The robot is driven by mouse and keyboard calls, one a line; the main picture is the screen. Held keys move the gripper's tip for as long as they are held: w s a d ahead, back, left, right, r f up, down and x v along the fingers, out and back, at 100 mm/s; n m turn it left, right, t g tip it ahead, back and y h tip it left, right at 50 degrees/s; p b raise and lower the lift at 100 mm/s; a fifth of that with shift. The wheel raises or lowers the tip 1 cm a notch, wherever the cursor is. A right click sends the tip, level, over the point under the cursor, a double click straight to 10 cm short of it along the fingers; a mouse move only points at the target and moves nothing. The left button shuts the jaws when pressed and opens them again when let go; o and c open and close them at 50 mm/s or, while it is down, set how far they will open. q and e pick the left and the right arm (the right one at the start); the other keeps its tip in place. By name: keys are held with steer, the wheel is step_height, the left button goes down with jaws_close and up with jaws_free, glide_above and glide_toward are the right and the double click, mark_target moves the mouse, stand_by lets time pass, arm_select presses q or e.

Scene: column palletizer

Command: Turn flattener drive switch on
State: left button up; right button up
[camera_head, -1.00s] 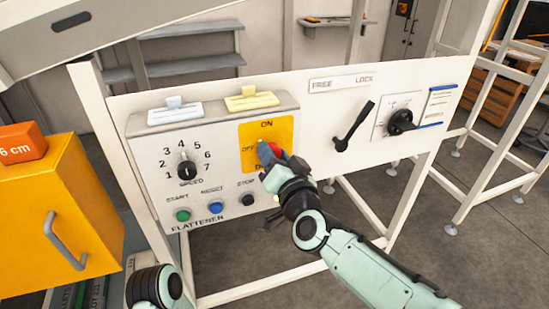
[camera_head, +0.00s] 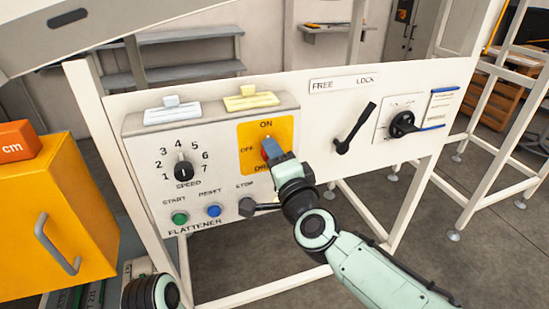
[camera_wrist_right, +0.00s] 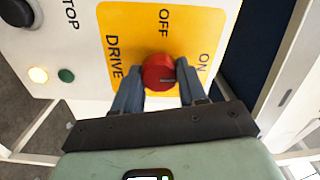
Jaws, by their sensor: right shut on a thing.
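The flattener drive switch is a red knob (camera_head: 266,148) on a yellow plate (camera_head: 247,131) marked ON at the top and OFF at the left. My right gripper (camera_head: 272,150) is at the knob, coming from the lower right. In the right wrist view the red knob (camera_wrist_right: 159,72) sits between the two blue fingers of the right gripper (camera_wrist_right: 158,88), which are shut on it. The knob has a short dark mark, but I cannot tell for sure which position it points to. My left gripper is out of view; only part of that arm shows at the bottom left.
The panel also has a speed dial (camera_head: 184,171), a green start button (camera_head: 179,218), a blue reset button (camera_head: 213,210) and a stop button (camera_head: 246,206). A FREE/LOCK lever (camera_head: 355,128) and a black rotary handle (camera_head: 403,124) are to the right. An orange cabinet (camera_head: 75,195) stands left.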

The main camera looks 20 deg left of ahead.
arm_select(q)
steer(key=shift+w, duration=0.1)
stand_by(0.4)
arm_select(e)
steer(key=o, duration=1.1)
steer(key=shift+c, duration=0.2)
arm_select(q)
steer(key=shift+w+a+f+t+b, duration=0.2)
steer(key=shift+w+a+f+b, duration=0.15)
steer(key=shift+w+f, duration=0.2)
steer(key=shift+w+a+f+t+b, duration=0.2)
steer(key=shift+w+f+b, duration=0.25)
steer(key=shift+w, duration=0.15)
arm_select(e)
steer(key=v, duration=1.3)
steer(key=shift+s, duration=0.2)
steer(key=shift+d, duration=0.15)
